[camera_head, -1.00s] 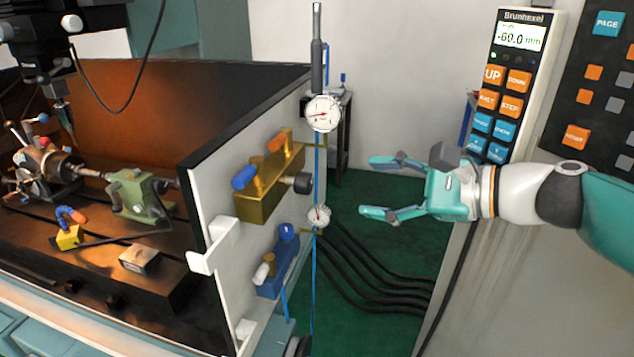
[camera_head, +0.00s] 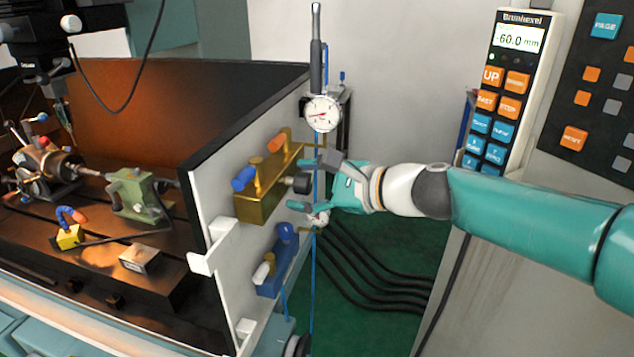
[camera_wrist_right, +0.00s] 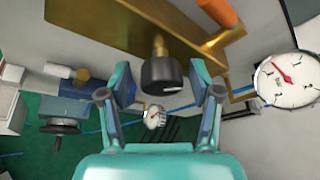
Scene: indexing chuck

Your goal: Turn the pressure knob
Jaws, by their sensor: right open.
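A black round knob (camera_head: 302,184) sticks out on a short brass stem from a brass block (camera_head: 262,197) on the white panel. I take it as the pressure knob, though no label on it is readable. My right gripper (camera_head: 303,185) is open at the knob, one finger above it and one below. In the right wrist view the knob (camera_wrist_right: 162,74) sits between the two teal fingertips (camera_wrist_right: 160,80), with visible gaps on both sides. My left gripper is not in view.
A white dial gauge (camera_head: 322,113) stands above the knob and a smaller gauge (camera_head: 318,218) below it. Blue and orange handles (camera_head: 278,141) sit on the brass block. A blue valve block (camera_head: 275,268) is lower down. A button pendant (camera_head: 497,110) hangs at right.

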